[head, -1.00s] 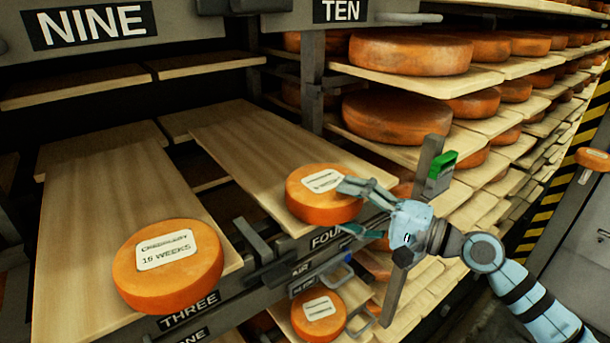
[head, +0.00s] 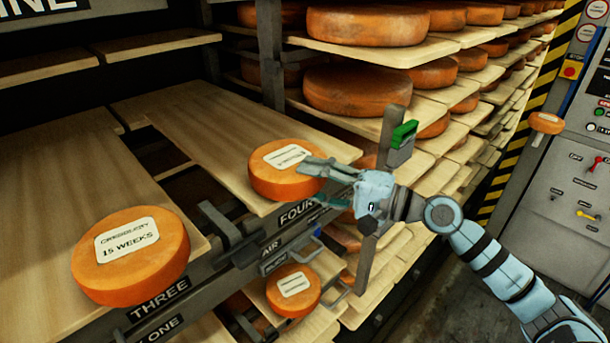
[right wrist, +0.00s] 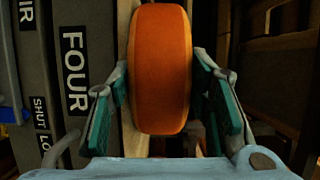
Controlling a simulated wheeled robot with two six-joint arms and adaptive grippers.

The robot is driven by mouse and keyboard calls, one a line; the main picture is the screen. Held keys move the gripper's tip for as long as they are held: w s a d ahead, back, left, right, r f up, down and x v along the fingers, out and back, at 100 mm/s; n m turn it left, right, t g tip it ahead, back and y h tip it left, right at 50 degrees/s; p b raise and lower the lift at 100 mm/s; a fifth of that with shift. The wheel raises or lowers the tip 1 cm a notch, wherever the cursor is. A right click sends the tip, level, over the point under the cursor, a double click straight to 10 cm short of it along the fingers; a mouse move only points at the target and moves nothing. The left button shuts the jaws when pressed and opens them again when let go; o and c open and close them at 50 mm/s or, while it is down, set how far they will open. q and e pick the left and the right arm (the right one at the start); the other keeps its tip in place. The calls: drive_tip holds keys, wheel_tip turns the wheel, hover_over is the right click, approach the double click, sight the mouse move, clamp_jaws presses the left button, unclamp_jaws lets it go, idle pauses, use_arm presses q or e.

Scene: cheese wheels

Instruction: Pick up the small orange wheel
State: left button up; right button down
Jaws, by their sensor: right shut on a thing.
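A small orange wheel (head: 283,182) with a pale label on top is at the front end of the board above the FOUR sign. My right gripper (head: 318,184) reaches it from the right, with one finger over its top and one at its lower side. In the right wrist view the wheel (right wrist: 160,70) stands between the two teal-padded fingers, which press on both its faces. I cannot tell whether it is clear of the board. My left gripper is not in view.
A wheel labelled 15 WEEKS (head: 130,255) rests on the left board (head: 60,200). Another small wheel (head: 293,290) sits lower down. Racks of larger wheels (head: 358,90) fill the back. A green-topped post (head: 393,150) stands close behind my right gripper. A control cabinet (head: 570,190) is at right.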

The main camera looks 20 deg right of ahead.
wheel_tip(320, 180, up, 20)
drive_tip(key=p, duration=0.4)
